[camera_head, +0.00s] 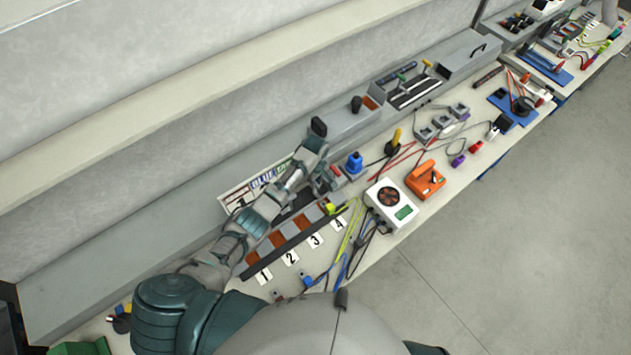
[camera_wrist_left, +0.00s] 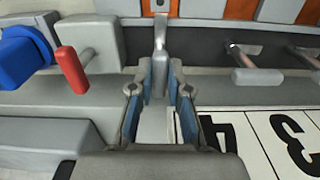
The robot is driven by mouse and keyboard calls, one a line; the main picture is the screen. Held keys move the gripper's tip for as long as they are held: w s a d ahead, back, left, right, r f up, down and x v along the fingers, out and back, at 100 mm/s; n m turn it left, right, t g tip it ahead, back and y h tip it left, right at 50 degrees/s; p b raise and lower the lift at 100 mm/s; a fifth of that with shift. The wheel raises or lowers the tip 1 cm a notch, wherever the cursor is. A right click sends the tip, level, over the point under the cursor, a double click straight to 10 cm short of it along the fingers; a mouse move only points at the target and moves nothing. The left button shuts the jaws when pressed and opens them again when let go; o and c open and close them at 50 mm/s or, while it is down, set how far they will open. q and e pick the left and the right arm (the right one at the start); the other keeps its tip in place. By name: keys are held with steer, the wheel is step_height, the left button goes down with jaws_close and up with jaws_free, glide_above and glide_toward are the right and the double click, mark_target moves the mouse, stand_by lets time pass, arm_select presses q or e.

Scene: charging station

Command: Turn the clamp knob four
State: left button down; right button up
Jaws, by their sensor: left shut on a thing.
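The clamp knob four (camera_wrist_left: 160,48) is a grey metal lever that stands upright in the left wrist view, above and left of the upside-down label 4 (camera_wrist_left: 228,133). My left gripper (camera_wrist_left: 160,95) is closed around its lower part, with a blue-padded finger on each side. In the head view my left gripper (camera_head: 328,180) reaches over the clamp rail (camera_head: 285,245) near label 4 (camera_head: 340,223); the knob is too small to make out there. My right gripper is not in view.
A red-handled lever (camera_wrist_left: 72,70) and a blue knob (camera_wrist_left: 24,58) are left of the gripper in the wrist view. Another clamp lever (camera_wrist_left: 255,77) lies to the right. A white meter box (camera_head: 391,204) and an orange device (camera_head: 425,180) stand right of the rail.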

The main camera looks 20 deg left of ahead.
arm_select(q)
steer(key=shift+w+n, duration=0.1)
steer(key=shift+n, duration=0.2)
steer(key=c, duration=1.1)
jaws_free()
step_height(320, 180, up, 12)
steer(key=shift+w+f, duration=0.1)
steer(key=shift+w, duration=0.05)
